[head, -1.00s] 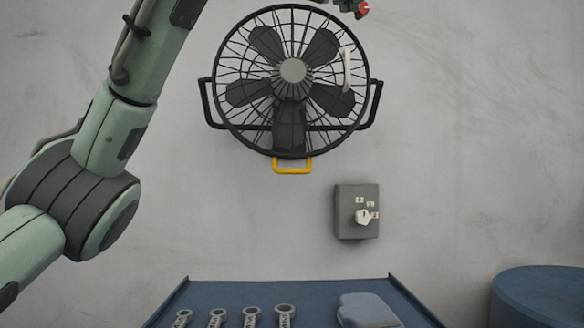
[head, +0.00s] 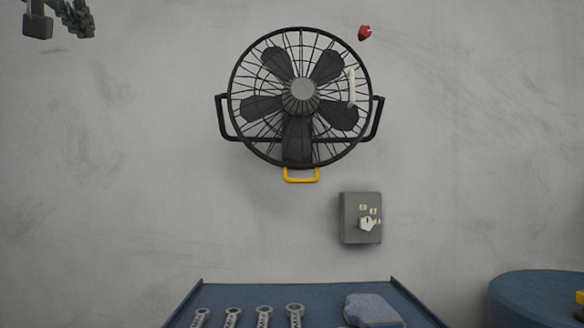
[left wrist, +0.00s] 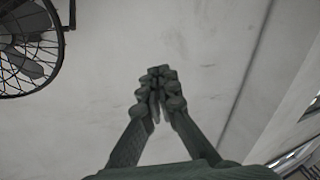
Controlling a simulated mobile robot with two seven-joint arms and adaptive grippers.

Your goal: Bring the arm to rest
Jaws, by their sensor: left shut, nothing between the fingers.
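My left gripper (head: 76,22) is at the top left corner of the head view, partly cut off by the upper edge. It is up in the air, well left of the fan and touching nothing that I can see. In the left wrist view its fingers (left wrist: 158,92) are together and empty, with the pale wall behind. My right gripper is in neither view.
A black caged fan (head: 300,97) with a yellow handle (head: 301,179) is on the wall, and a small red part (head: 365,33) is above right. A grey switch box (head: 350,232) hangs below. A blue tray (head: 215,295) holds wrenches and a cloth; a blue drum (head: 540,290) stands right.

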